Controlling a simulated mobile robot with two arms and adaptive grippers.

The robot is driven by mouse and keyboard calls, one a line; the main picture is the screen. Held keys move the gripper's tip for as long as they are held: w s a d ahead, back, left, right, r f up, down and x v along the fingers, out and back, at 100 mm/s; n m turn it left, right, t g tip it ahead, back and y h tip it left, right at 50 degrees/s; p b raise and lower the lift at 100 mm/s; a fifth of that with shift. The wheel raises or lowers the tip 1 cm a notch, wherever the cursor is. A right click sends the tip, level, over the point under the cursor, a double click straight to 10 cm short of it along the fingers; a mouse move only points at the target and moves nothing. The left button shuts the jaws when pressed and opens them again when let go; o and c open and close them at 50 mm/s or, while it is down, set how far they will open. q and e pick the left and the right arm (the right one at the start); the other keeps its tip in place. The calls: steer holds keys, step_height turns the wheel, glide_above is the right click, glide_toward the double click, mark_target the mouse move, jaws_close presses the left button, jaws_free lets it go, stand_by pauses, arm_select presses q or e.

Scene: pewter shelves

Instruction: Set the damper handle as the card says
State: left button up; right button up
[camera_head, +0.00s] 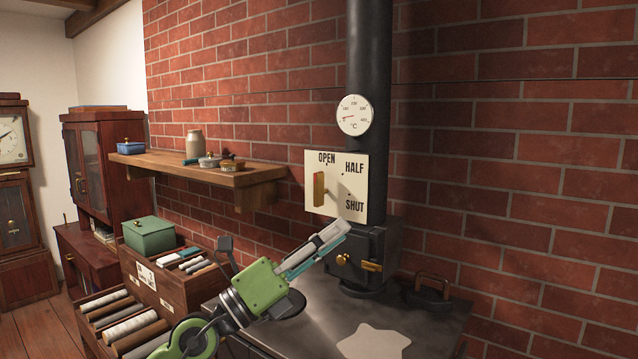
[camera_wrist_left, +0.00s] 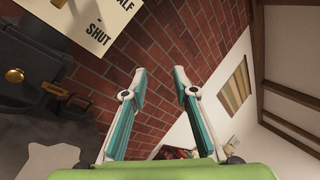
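The damper plate (camera_head: 357,190) is a cream square on the stove pipe, lettered OPEN at the top, HALF at the upper right and SHUT at the lower right. The damper handle (camera_head: 319,188) is a brass-coloured bar standing upright at the plate's left, its top below OPEN. My left gripper (camera_head: 335,238) is below the plate in the head view, apart from the handle. No separate instruction card is readable. My right gripper is out of view.
The black stove (camera_head: 360,250) with brass knobs stands under the plate. A dial thermometer (camera_head: 354,115) is above. A wooden shelf (camera_head: 205,170) with jars juts out at left.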

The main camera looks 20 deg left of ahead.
arm_select(q)
step_height(320, 180, up, 2)
steer(key=w+a+m+g+y, duration=0.2)
steer(key=m, duration=0.3)
steer(key=t+y, duration=0.2)
steer(key=y, duration=0.5)
glide_toward(315, 180)
steer(key=p+x, duration=0.6)
steer(key=x, duration=0.4)
steer(key=shift+w, duration=0.1)
steer(key=shift+w+d+f+p, duration=0.25)
steer(key=shift+w+p, duration=0.1)
steer(key=shift+w, duration=0.1)
jaws_close()
